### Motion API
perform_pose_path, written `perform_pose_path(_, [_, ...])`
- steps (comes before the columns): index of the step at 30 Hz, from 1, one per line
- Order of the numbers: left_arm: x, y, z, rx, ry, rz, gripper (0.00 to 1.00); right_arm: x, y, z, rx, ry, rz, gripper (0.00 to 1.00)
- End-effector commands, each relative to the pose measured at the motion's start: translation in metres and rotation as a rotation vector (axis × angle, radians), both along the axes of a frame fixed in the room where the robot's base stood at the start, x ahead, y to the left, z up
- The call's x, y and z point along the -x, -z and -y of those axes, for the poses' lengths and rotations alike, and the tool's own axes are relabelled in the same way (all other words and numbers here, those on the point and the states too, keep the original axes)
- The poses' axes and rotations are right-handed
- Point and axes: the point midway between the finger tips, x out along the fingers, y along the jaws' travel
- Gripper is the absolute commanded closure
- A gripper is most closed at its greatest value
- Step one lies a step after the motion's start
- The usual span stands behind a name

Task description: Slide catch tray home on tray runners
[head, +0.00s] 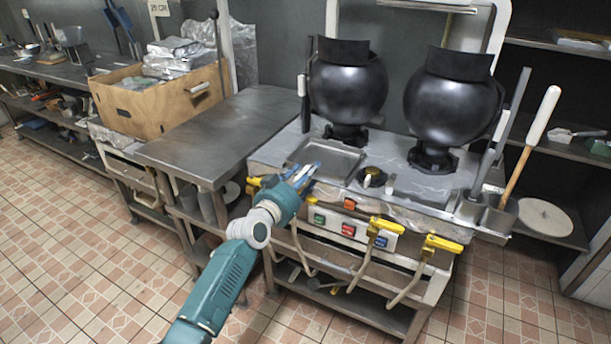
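A shallow rectangular metal tray (336,158), which looks like the catch tray, lies in the top of the machine below and in front of the left black drum (348,85). My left gripper (306,172) is at the tray's front left edge, with its fingers pointing up and right. The fingers overlap the tray's edge in the picture. I cannot tell whether they grip it or whether they are open. The tray runners cannot be made out. My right gripper is not in view.
A second black drum (450,105) stands to the right. Yellow-handled levers (384,228) stick out of the machine's front beside colored buttons (347,229). Long-handled tools (528,140) stand in holders at the right. A bare steel table (215,135) adjoins on the left, with a cardboard box (160,108) beyond.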

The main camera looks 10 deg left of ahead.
Motion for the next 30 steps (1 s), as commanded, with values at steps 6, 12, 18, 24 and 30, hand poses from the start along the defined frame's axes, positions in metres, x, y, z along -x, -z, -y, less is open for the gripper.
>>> perform_pose_path(6, [0.006, 0.001, -0.003, -0.002, 0.001, -0.002, 0.54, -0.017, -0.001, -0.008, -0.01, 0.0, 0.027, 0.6])
perform_pose_path(12, [0.028, -0.001, -0.011, -0.001, -0.001, 0.0, 0.54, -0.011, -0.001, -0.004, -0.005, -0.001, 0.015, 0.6])
perform_pose_path(18, [0.054, -0.004, -0.019, -0.002, 0.0, 0.001, 0.54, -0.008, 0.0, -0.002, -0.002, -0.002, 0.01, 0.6])
perform_pose_path(24, [0.071, -0.005, -0.025, -0.001, 0.001, -0.001, 0.54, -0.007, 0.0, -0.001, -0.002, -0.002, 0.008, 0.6])
perform_pose_path(30, [0.075, -0.006, -0.026, 0.0, 0.001, 0.0, 0.54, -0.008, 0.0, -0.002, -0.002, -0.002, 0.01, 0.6])
